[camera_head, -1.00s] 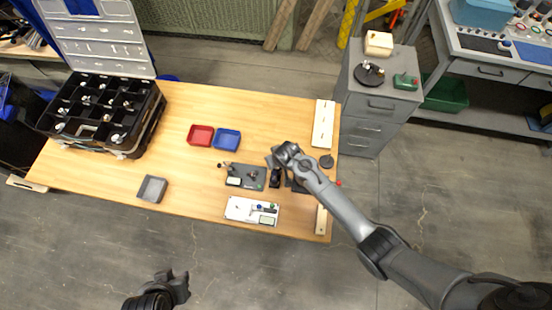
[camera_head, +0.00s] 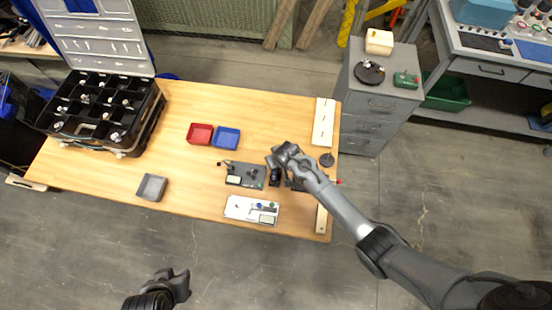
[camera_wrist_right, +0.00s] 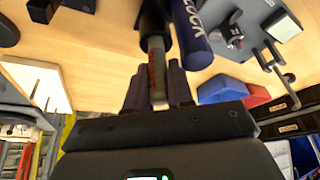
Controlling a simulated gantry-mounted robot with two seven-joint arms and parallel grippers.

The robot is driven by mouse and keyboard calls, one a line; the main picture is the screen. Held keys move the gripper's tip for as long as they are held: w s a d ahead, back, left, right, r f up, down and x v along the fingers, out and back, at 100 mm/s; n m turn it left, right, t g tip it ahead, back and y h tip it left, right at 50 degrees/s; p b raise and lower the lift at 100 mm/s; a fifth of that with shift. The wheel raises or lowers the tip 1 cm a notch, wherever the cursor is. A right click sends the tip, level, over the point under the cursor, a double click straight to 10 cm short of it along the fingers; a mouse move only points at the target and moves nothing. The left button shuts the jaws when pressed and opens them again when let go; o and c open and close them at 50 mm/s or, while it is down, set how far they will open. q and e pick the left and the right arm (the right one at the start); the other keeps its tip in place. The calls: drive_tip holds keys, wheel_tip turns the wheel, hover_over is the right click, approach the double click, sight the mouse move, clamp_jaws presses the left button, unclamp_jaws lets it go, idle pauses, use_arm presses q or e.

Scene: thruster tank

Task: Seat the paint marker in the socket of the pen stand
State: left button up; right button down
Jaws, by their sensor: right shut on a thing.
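My right gripper (camera_head: 283,155) is over the right part of the wooden table in the head view. In the right wrist view its fingers (camera_wrist_right: 158,88) are shut on the paint marker (camera_wrist_right: 156,68), a slim grey stick with red lettering and a dark upper part. A blue cylinder with white letters (camera_wrist_right: 191,35) stands close beside the marker; I cannot tell if they touch. A small dark block (camera_head: 275,178), possibly the pen stand, is just below the gripper in the head view. Its socket is not clear. My left gripper (camera_head: 178,277) is open and empty, off the table's front edge.
A dark grey fixture plate (camera_head: 244,176) and a white board (camera_head: 250,210) lie left of the gripper. A black compartment case (camera_head: 100,110) fills the table's left end.

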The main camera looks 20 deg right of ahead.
idle(0.3)
drive_tip(key=shift+f, duration=0.25)
idle(0.4)
drive_tip(key=c, duration=0.9)
unclamp_jaws()
drive_tip(key=shift+r, duration=0.1)
